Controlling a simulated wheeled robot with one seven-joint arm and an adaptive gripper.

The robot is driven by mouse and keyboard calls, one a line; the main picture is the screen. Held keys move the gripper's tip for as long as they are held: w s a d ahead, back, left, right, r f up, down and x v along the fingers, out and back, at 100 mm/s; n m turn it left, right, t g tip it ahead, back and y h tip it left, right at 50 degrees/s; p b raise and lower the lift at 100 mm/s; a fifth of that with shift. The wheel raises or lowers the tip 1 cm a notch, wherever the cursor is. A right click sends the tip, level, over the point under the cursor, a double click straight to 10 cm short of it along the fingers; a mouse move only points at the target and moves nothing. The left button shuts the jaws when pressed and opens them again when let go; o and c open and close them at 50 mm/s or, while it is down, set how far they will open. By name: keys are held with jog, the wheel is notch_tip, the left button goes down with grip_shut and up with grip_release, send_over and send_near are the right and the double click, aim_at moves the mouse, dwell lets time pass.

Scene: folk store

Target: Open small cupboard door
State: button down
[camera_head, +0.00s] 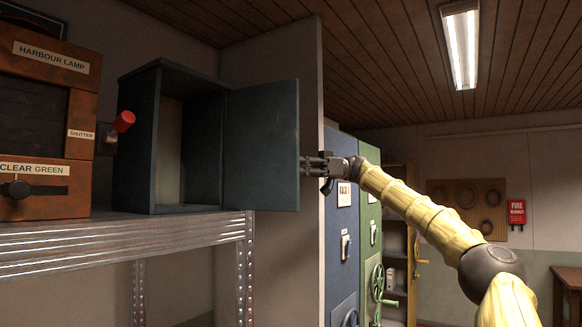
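The small cupboard (140,139) is a dark blue-grey box on a metal shelf. Its door (262,145) stands wide open, swung out to the right on the side away from the lamp, and the pale inside (168,140) shows and looks empty. My gripper (308,168) is at the door's right edge, at about mid-height. Its fingers are small and partly dark here. I cannot tell whether they touch the door or whether they are apart.
The metal shelf (100,243) bears the cupboard and an orange-brown harbour lamp box (85,110) with a red-tipped shutter lever (123,121). A grey partition (310,100) stands behind the door. Blue (341,230) and green (370,215) cabinets stand beyond my gripper.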

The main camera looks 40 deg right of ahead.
jog(key=c, duration=1.5)
grip_release()
jog(key=shift+c, duration=0.2)
jog(key=shift+d, duration=0.15)
jog(key=s+d, duration=0.1)
jog(key=d, duration=0.9)
jog(key=shift+s, duration=0.35)
jog(key=shift+d+r, duration=0.25)
jog(key=shift+d, duration=0.1)
jog(key=shift+s+d, duration=0.1)
jog(key=shift+d+f, duration=0.15)
jog(key=shift+d, duration=0.3)
